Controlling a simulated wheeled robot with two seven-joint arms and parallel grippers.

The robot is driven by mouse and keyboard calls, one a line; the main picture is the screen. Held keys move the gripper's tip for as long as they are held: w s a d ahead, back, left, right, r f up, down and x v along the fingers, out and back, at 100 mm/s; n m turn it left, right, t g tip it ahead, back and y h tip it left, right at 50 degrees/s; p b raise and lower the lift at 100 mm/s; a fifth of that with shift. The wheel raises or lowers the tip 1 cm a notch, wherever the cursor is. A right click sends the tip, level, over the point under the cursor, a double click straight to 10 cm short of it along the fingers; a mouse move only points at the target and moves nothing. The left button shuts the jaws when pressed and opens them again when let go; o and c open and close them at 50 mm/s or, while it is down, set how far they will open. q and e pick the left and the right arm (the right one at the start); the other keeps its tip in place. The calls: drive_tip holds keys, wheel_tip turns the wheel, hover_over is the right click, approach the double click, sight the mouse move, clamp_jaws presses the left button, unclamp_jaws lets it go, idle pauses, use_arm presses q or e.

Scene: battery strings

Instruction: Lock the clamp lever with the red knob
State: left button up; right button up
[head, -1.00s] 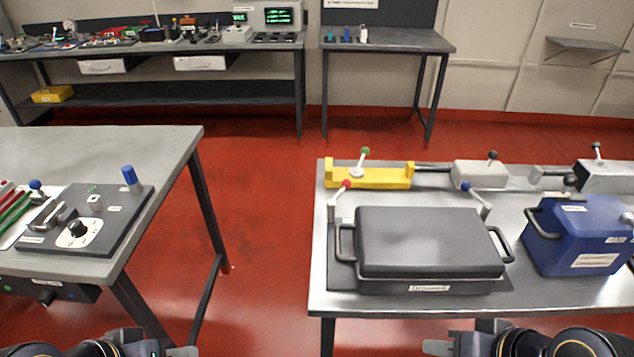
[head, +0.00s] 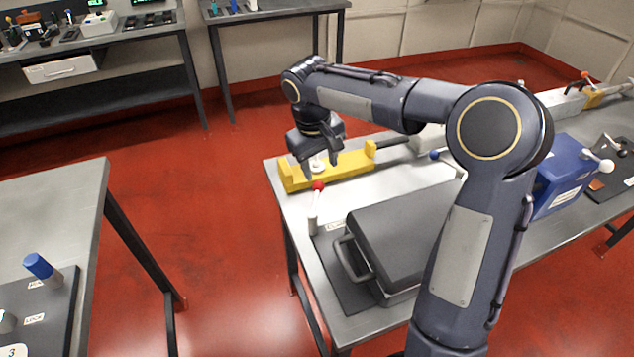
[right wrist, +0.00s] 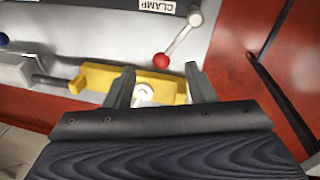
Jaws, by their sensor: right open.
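The clamp lever (head: 314,203) rises from its post near the left edge of the right-hand bench and ends in a red knob (head: 318,186). In the right wrist view the red knob (right wrist: 161,60) sits at the end of the pale lever (right wrist: 180,39), near a CLAMP label. My right gripper (head: 322,167) is open, pointing down, just behind the knob in the head view. In the right wrist view the knob is just beyond the open fingertips (right wrist: 160,71), with nothing held. My left gripper is out of view.
A yellow fixture (head: 355,163) lies below the right gripper; its white round part (right wrist: 143,94) shows between the fingers. A dark lidded case (head: 385,225) stands beside the lever, partly hidden by my right arm. A blue box (head: 562,170) is farther right.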

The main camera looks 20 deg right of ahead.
sight(317, 182)
drive_tip(key=shift+h, duration=0.3)
drive_tip(key=w+f, duration=0.1)
drive_tip(key=f, duration=0.2)
drive_tip(key=w+f, duration=0.1)
drive_tip(key=f, duration=0.2)
drive_tip(key=w+d+f, duration=0.1)
drive_tip(key=f, duration=0.2)
drive_tip(key=shift+w+f, duration=0.4)
drive_tip(key=shift+c, duration=0.4)
clamp_jaws()
